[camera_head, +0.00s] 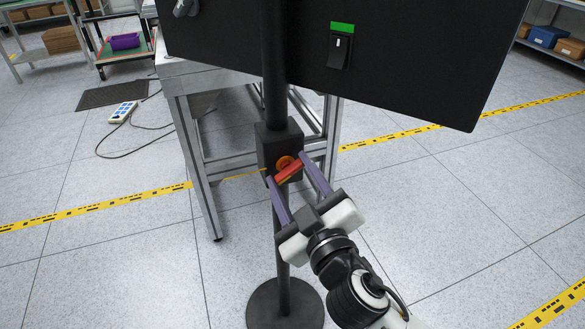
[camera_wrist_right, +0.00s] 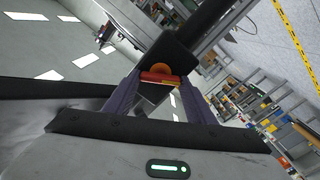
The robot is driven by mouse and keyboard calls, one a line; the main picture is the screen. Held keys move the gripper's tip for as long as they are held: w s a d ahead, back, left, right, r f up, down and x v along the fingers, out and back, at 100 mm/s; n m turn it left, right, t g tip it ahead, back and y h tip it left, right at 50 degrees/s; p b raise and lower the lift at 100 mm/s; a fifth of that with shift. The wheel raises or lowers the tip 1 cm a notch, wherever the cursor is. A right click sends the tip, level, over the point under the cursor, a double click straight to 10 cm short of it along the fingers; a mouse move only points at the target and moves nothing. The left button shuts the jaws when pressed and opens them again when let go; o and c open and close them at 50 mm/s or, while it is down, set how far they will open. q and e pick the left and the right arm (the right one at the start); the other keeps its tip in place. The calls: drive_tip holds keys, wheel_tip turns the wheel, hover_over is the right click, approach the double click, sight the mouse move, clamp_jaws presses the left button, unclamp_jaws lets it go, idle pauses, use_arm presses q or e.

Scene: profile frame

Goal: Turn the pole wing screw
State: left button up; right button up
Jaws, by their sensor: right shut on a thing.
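The wing screw (camera_head: 287,171) is a red bar with an orange round part, on the front of a black block (camera_head: 279,138) on the black pole (camera_head: 273,65). My right gripper (camera_head: 286,174) has its two purple fingers on either side of the red bar and is shut on it. The wrist view also shows the wing screw (camera_wrist_right: 160,77) between the fingertips of the right gripper (camera_wrist_right: 160,84). The bar is tilted in the head view, its right end higher. My left gripper is in neither view.
A large black panel (camera_head: 420,70) with a green-topped switch (camera_head: 340,45) is above and behind the pole. A metal frame table (camera_head: 190,135) stands behind it. The pole's round base (camera_head: 285,305) is on the floor. Open floor lies on both sides, with yellow tape (camera_head: 100,212).

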drive_tip(key=n+p, duration=0.2)
drive_tip(key=n, duration=0.1)
drive_tip(key=shift+n, duration=0.4)
drive_tip(key=n+p, duration=0.2)
drive_tip(key=n, duration=0.1)
drive_tip(key=shift+a, duration=0.1)
drive_tip(key=shift+f+n+p, duration=0.1)
drive_tip(key=shift+n+p, duration=0.25)
drive_tip(key=shift+n, duration=1.35)
drive_tip(key=shift+f, duration=0.1)
drive_tip(key=o, duration=1)
drive_tip(key=shift+o, duration=0.2)
drive_tip(key=shift+s, duration=0.1)
